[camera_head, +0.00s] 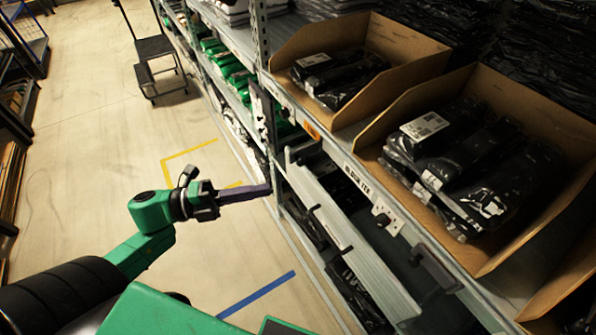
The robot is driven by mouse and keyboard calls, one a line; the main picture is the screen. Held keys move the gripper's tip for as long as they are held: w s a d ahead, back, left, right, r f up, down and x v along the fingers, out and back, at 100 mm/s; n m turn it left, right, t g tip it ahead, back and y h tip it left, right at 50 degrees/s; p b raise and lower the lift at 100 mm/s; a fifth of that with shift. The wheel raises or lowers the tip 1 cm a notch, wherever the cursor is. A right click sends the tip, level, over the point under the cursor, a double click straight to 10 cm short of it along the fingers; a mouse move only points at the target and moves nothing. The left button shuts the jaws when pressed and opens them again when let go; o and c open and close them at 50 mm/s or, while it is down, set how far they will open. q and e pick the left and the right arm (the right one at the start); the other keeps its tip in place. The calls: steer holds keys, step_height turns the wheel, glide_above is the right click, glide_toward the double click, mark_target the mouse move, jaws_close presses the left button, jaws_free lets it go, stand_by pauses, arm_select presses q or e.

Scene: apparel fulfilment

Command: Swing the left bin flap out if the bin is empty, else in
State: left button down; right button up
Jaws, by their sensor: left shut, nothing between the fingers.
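My left gripper (268,188) is shut and empty. Its purple-grey fingers point right, and their tips are near the flap's far left end; I cannot tell whether they touch. My right gripper is not in view.
Above the flap, two open cardboard bins (408,44) hold black bagged garments (480,165). Green packs (222,62) lie on shelves farther left. A black step cart (160,62) stands in the aisle. Yellow and blue tape (256,294) marks the otherwise clear floor.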

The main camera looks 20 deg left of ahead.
mark_target(307, 155)
arm_select(q)
steer(key=w+d+p, duration=0.2)
steer(key=w+d, duration=0.3)
steer(key=w, duration=0.2)
steer(key=shift+w+d+p, duration=0.2)
steer(key=shift+w+p, duration=0.2)
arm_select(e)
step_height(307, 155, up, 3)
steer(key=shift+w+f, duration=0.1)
